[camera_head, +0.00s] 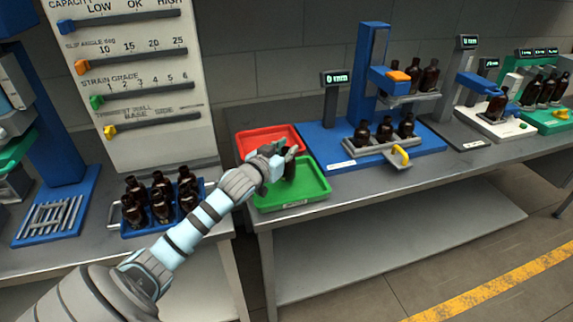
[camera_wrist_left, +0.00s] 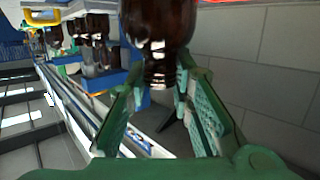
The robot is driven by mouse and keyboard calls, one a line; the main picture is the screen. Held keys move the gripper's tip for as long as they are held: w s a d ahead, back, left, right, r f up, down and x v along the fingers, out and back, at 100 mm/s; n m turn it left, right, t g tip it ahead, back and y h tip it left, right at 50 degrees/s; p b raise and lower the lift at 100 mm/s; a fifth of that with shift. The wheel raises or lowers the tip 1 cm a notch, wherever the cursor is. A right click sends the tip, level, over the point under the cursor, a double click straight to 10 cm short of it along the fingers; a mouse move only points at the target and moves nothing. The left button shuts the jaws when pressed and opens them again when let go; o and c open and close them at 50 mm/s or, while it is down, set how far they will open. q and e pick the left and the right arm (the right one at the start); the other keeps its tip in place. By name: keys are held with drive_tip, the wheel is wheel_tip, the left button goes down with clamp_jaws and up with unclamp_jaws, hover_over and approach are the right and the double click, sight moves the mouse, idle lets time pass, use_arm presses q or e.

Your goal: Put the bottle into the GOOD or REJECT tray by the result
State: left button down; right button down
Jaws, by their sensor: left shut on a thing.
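My left gripper (camera_head: 277,162) is over the green tray (camera_head: 312,190), near its back edge. It is shut on a dark amber bottle (camera_head: 290,168), partly hidden by the fingers in the head view. In the left wrist view the bottle (camera_wrist_left: 158,25) is large at the top, and the fingers of my left gripper (camera_wrist_left: 160,90) close around its neck. I cannot tell whether the bottle touches the tray floor. The red tray (camera_head: 252,142) lies just behind the green one and looks empty. My right gripper is not in view.
A blue rack (camera_head: 138,232) with several amber bottles stands left of the trays. A blue test stand (camera_head: 330,148) with a small display (camera_head: 336,78) and more bottles is to the right. A panel with sliders (camera_head: 135,140) rises behind the rack.

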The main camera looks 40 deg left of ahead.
use_arm(q)
wheel_tip(320, 180, down, 4)
drive_tip(key=shift+s+r+b, duration=0.1)
drive_tip(key=shift+r+b, duration=0.1)
drive_tip(key=shift+b, duration=0.1)
drive_tip(key=c, duration=1.4)
unclamp_jaws()
drive_tip(key=shift+s, duration=0.1)
drive_tip(key=p+v, duration=0.2)
drive_tip(key=v, duration=0.9)
drive_tip(key=shift+s+d+r, duration=0.15)
drive_tip(key=shift+s+r, duration=0.05)
drive_tip(key=shift+s, duration=0.15)
